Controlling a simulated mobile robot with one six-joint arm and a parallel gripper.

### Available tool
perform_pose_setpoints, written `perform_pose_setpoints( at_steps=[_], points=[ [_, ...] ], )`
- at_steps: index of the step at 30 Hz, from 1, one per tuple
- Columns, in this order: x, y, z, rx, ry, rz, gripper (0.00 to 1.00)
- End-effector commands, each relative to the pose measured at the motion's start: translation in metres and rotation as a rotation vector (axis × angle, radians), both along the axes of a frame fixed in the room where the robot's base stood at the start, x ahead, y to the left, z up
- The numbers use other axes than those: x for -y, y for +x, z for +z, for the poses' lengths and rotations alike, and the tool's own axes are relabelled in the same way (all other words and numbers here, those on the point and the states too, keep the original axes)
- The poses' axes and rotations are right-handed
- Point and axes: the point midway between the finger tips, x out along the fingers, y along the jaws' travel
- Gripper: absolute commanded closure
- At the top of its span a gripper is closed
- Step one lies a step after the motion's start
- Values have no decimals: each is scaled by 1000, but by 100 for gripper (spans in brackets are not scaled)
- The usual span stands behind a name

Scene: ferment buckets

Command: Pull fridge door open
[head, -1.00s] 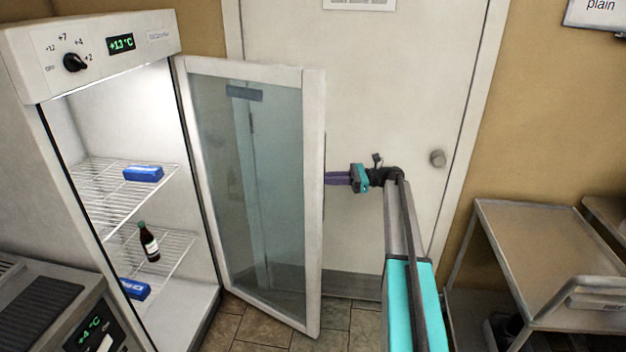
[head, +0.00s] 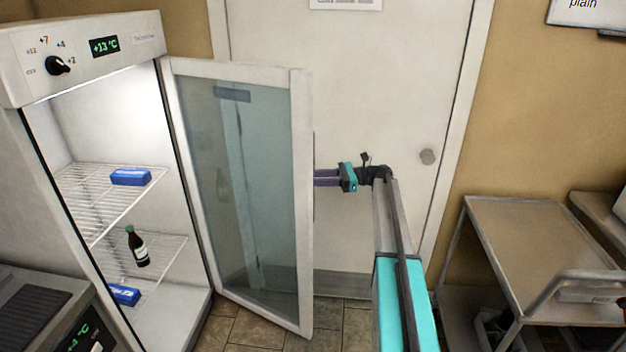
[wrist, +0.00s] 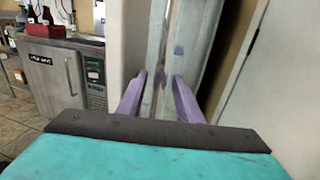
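The fridge (head: 120,250) stands at the left of the head view with its lit inside exposed. Its white-framed glass door (head: 303,200) stands swung wide open, towards the white room door behind. My gripper (head: 318,178) is at the outer side of the fridge door, near its free edge; the door edge partly hides the fingertips. In the wrist view, the two purple fingers (wrist: 160,78) are spread apart. A thin upright metal bar, seemingly the door handle (wrist: 166,50), shows between them, with gaps on both sides. I cannot tell whether either finger touches it.
Blue packs (head: 131,177) and a dark bottle (head: 137,247) rest on the wire shelves inside the fridge. A metal cart (head: 540,240) stands at the right. A closed room door (head: 400,90) is behind my arm. Tiled floor shows below the fridge door.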

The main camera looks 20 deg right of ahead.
Motion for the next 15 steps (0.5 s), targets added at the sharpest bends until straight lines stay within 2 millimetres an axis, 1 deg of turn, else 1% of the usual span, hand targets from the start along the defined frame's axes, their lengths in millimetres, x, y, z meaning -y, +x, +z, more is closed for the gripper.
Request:
perform_pose_setpoints(
  at_steps=[5,15],
  points=[
    [13,-3,-1,0,0,-2,68],
    [54,-16,-1,1,0,0,68]
  ],
)
